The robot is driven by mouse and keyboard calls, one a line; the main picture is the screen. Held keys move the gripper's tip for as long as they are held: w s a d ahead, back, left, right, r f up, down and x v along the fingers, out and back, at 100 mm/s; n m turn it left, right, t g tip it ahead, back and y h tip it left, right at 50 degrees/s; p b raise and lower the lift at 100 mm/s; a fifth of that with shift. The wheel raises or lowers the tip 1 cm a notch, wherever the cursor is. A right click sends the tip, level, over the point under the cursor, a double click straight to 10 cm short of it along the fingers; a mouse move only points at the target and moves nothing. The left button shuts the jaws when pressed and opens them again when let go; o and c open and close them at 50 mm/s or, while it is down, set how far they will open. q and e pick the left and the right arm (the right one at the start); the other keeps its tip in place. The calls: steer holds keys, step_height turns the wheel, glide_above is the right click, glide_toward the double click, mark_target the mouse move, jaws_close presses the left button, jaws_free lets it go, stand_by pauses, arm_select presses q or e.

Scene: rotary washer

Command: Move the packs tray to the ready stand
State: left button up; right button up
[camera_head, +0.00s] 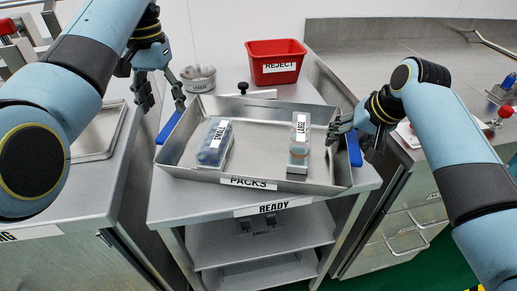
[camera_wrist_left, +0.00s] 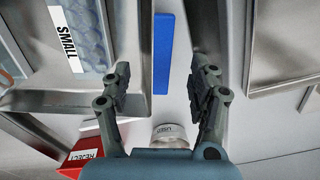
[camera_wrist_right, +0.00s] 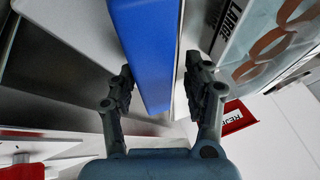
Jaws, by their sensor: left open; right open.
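The metal packs tray (camera_head: 265,112), labelled PACKS, sits on top of the ready stand (camera_head: 275,208), labelled READY, slightly askew to it. It holds a pack labelled SMALL (camera_head: 214,144) and a pack labelled LARGE (camera_head: 299,142). My left gripper (camera_head: 163,95) is open above and behind the tray's left blue handle (camera_head: 169,127); in the left wrist view that handle (camera_wrist_left: 163,55) lies ahead of the fingers, apart from them. My right gripper (camera_head: 345,133) is open at the right blue handle (camera_head: 355,149); in the right wrist view the handle (camera_wrist_right: 148,60) runs between its fingers.
A red REJECT bin (camera_head: 275,62) and a small round USED dish (camera_head: 198,78) stand behind the tray. A metal counter (camera_head: 60,200) is at the left, and a cabinet with drawers (camera_head: 408,215) is at the right. Lower shelves (camera_head: 262,240) show under the stand's top.

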steer(key=shift+s+d+r, duration=0.1)
steer(key=shift+r, duration=0.15)
arm_select(q)
step_height(320, 180, up, 4)
steer(key=shift+f, duration=0.15)
arm_select(e)
steer(key=v, duration=1.1)
steer(key=shift+r, duration=0.2)
steer(key=shift+s, duration=0.1)
